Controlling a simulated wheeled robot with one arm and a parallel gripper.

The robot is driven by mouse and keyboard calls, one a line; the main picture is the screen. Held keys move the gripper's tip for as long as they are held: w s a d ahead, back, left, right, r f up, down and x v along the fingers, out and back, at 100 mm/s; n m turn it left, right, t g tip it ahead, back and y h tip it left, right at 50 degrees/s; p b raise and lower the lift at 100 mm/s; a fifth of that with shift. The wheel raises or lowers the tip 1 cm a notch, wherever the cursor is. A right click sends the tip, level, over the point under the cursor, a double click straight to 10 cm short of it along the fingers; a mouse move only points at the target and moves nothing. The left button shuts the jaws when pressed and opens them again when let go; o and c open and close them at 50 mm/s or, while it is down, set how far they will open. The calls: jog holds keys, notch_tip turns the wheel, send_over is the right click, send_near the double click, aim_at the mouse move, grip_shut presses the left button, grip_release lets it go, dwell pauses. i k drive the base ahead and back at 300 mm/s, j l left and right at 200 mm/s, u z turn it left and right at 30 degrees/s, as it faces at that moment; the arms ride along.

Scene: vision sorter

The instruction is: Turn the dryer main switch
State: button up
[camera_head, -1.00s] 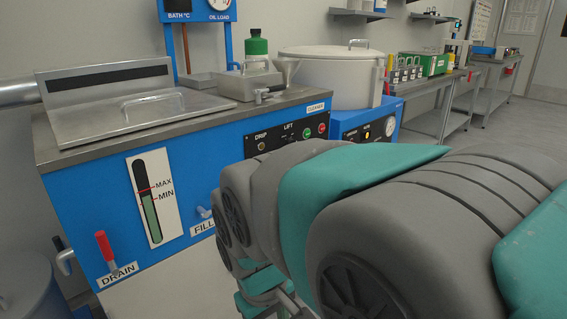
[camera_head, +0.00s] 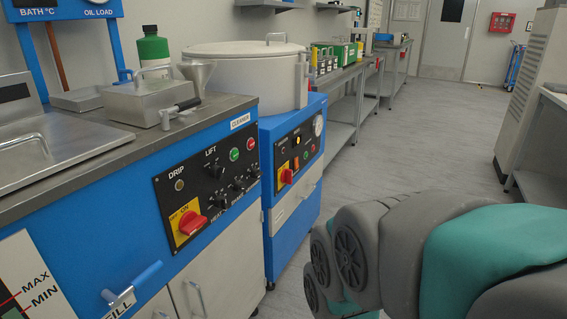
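A blue cabinet (camera_head: 250,217) with a round white lidded drum (camera_head: 240,78) stands in the middle; it appears to be the dryer, though no readable label names it. The switch's exact setting is too small to tell. My gripper is out of view; only my grey and teal arm links show at lower right, in front of and to the right of this cabinet.
The nearer blue machine, labelled CLEANER (camera_head: 240,120), has a similar red switch (camera_head: 192,222) on yellow, marked ON at the top. Its blue FILL handle (camera_head: 135,285) juts out at lower left. Grey floor (camera_head: 430,130) is clear beyond my arm. A grey cabinet (camera_head: 535,85) stands at right.

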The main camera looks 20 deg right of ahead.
aim_at(286, 175)
jog(key=i+z, duration=0.2)
jog(key=i, duration=0.45)
jog(key=i+j+z, duration=0.25)
jog(key=i, duration=0.35)
jog(key=k+l+u, duration=0.1)
jog(key=k, duration=0.3)
jog(key=k+l+u, duration=0.1)
jog(key=k+l, duration=0.2)
jog(key=k, duration=0.15)
